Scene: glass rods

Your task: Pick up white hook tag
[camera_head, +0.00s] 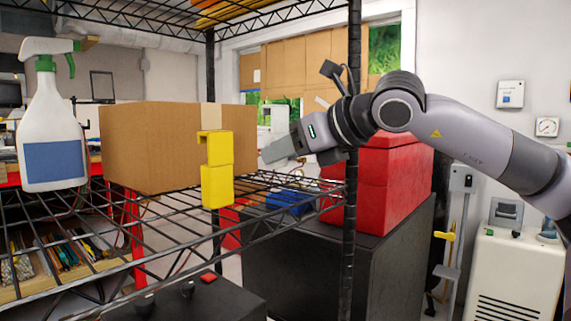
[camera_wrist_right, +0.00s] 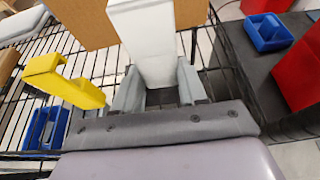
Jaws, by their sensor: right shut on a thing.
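The white hook tag (camera_wrist_right: 148,45) shows in the right wrist view as a pale block between the two fingers of my right gripper (camera_wrist_right: 158,88). The gripper is shut on it, and its far end reaches out past the fingertips toward the cardboard box. In the head view my right gripper (camera_head: 275,151) is at the right of the box, just above the wire shelf. I cannot clearly make out the tag there. My left gripper is not in view.
A cardboard box (camera_head: 150,145) and a spray bottle (camera_head: 50,125) stand on the shelf. A black rack post (camera_head: 351,200) and red case (camera_head: 395,180) are at the right.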

